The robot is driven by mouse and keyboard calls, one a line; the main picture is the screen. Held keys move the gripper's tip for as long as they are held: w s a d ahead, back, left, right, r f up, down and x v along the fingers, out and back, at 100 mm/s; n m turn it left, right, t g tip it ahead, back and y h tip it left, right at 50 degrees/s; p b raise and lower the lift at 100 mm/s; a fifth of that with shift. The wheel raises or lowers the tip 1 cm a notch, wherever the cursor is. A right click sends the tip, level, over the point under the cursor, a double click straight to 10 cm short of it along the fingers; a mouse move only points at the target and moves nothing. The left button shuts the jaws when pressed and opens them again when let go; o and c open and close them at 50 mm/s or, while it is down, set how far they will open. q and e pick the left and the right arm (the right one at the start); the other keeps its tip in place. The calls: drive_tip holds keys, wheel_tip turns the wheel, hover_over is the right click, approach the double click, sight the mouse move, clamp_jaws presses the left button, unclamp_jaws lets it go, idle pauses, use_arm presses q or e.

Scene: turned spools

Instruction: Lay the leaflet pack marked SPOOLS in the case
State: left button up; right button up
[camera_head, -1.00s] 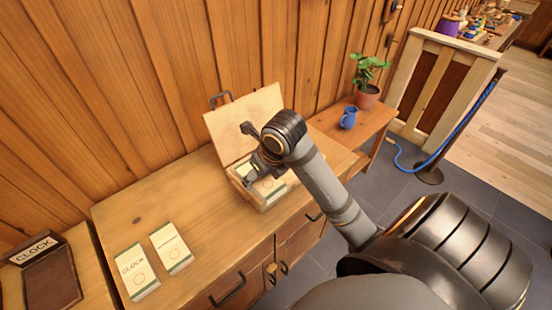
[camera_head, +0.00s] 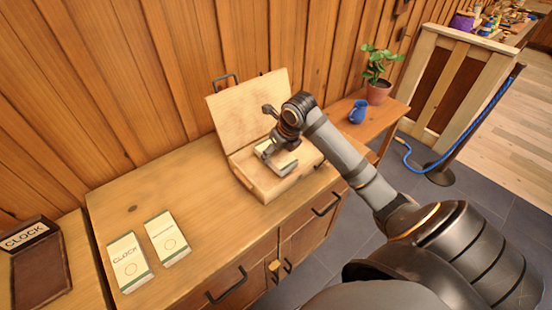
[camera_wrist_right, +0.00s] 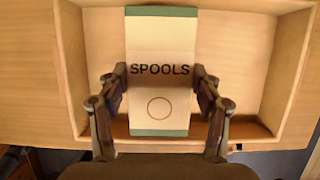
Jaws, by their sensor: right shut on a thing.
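The leaflet pack marked SPOOLS (camera_wrist_right: 160,45) is white with green ends. My right gripper (camera_head: 273,154) is shut on it, with a finger on each long side in the right wrist view (camera_wrist_right: 160,78). The pack (camera_head: 287,162) is over the open case (camera_head: 267,194), a pale wooden box with its lid (camera_head: 248,105) raised against the wall. In the wrist view the pack lies lengthwise across the inside of the case (camera_wrist_right: 285,75), with bare floor on both sides. I cannot tell whether it touches the floor. My left gripper is not in view.
A CLOCK pack (camera_head: 128,262) and another pack (camera_head: 167,238), its print too small to read, lie at the left of the cabinet top (camera_head: 195,195). A brown CLOCK holder (camera_head: 40,275) is farther left. A blue jug (camera_head: 358,112) and potted plant (camera_head: 378,90) stand to the right.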

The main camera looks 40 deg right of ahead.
sight(278, 155)
wheel_tip(278, 155, down, 3)
drive_tip(key=shift+w+d+f, duration=0.1)
drive_tip(key=shift+w+f, duration=0.05)
drive_tip(key=shift+f, duration=0.15)
drive_tip(key=o, duration=1.2)
drive_tip(key=shift+o, duration=0.2)
drive_tip(key=shift+r, duration=0.35)
drive_tip(key=v, duration=1)
drive_tip(key=shift+d, duration=0.1)
drive_tip(key=shift+p+v, duration=0.3)
drive_tip(key=shift+v, duration=0.6)
drive_tip(key=shift+f, duration=0.1)
